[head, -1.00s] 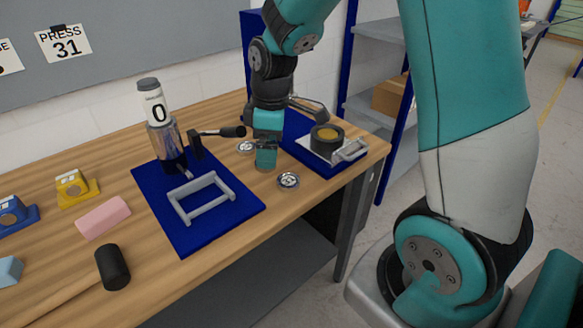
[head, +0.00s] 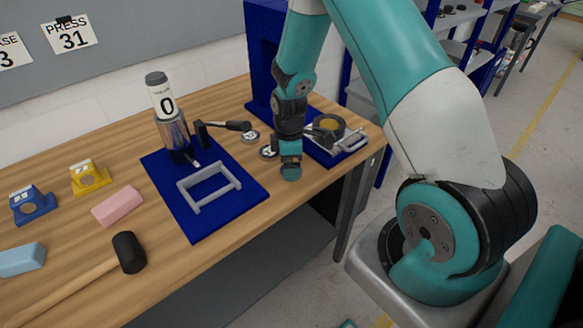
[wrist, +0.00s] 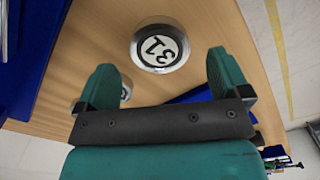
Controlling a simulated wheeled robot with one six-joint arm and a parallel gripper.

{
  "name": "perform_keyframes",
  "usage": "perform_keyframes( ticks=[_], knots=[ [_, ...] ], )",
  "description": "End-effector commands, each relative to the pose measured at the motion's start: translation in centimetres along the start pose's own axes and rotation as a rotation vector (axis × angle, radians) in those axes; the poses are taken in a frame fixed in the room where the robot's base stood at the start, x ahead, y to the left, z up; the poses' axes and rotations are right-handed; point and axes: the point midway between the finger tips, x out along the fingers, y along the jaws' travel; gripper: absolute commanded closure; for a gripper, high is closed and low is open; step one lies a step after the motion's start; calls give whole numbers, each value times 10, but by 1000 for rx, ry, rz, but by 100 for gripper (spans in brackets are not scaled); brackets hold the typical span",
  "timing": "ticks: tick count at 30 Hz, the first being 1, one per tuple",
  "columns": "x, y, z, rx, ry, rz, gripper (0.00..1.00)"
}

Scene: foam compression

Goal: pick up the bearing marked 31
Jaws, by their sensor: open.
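In the head view my gripper (head: 290,174) is low over the bench, right of the blue mat, and seems to hide this bearing. Two other silver bearings lie behind it, one near (head: 268,152) and one farther back (head: 250,136); their markings are unreadable there.
The blue mat (head: 222,222) holds a press (head: 173,130) and a grey frame (head: 208,186). A blue rig (head: 325,155) with a dark ring stands right of my gripper. A mallet (head: 129,252), pink block (head: 117,206) and yellow holder (head: 90,177) lie left.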

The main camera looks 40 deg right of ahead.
Motion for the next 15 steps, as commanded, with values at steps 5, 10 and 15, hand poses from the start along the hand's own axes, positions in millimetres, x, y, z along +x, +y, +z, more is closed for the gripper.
perform_keyframes(
  ticks=[5,10,15],
  knots=[
    [20,0,0,0,0,-2,6],
    [25,0,0,0,0,0,6],
    [25,0,0,1,0,0,17]
  ],
)
